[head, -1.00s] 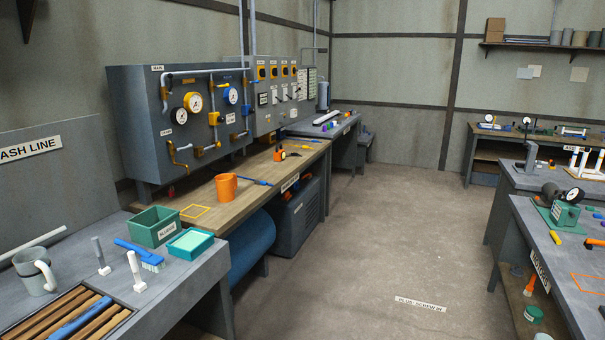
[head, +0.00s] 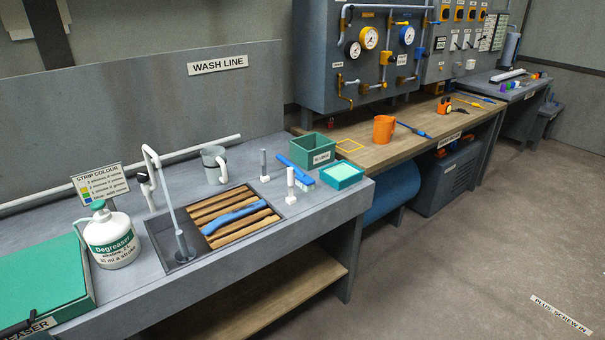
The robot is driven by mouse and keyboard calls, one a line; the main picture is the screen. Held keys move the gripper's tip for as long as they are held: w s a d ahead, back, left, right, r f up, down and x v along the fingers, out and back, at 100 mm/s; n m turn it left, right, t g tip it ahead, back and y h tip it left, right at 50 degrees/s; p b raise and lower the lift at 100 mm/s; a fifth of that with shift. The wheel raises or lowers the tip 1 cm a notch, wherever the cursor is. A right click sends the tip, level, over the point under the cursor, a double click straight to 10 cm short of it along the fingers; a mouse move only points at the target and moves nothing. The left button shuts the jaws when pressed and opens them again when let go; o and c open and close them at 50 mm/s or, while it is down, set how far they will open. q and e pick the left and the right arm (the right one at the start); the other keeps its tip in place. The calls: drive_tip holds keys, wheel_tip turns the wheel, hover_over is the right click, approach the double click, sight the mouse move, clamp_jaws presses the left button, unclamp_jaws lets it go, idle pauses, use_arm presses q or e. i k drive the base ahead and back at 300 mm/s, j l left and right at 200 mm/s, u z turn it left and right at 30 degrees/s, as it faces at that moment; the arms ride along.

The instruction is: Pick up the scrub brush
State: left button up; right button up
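A scrub brush (head: 295,169) with a blue handle and pale bristles lies on the grey wash bench, between the green bin (head: 311,150) and a white upright post (head: 291,184). Its handle points up and left, its bristle end down and right. Another blue long-handled item (head: 236,217) lies on the wooden slats of the sink; I cannot tell what it is. Neither of my grippers is in view.
The wash bench (head: 332,212) also holds a teal tray (head: 342,176), a grey mug (head: 215,165), a faucet (head: 165,200) and a Degreaser bottle (head: 111,238). A wooden bench (head: 380,153) with an orange mug (head: 384,129) stands beyond.

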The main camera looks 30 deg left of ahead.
sight(305, 183)
drive_tip(key=u, duration=0.25)
drive_tip(key=i+l+u, duration=0.2)
drive_tip(key=u, duration=0.3)
drive_tip(key=i+l+u, duration=0.1)
drive_tip(key=l+u, duration=0.15)
drive_tip(key=u, duration=0.2)
drive_tip(key=i+l+u, duration=0.1)
drive_tip(key=l+u, duration=0.2)
drive_tip(key=u, duration=0.2)
